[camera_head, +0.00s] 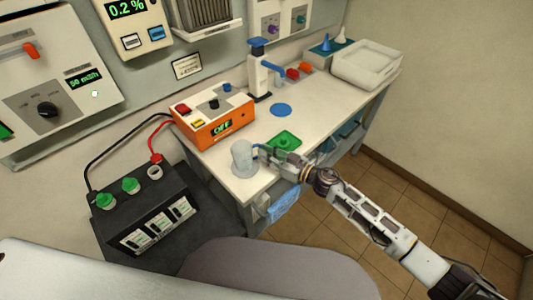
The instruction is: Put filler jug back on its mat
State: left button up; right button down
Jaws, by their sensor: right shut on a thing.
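The filler jug (242,157), pale and translucent grey, is upright at the front left of the white bench. My right gripper (266,153) comes in from the right and is shut at the jug's right side, where its handle would be; the fingers hide the exact grip. I cannot tell whether the jug's base touches the bench top. A round blue mat (281,110) lies bare on the bench behind the jug and to its right. My left gripper is not in view.
A green tray (284,142) lies just behind my right gripper. An orange box (213,118) reading OFF stands left. A blue-topped dispenser (260,75) and a white bin (366,66) stand farther back. A black battery (146,214) with open cells is at lower left.

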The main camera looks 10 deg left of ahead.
jog(key=c, duration=1.4)
grip_release()
jog(key=shift+f, duration=0.1)
jog(key=shift+v, duration=1.1)
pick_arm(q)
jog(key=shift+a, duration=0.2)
pick_arm(e)
jog(key=shift+v, duration=4.9)
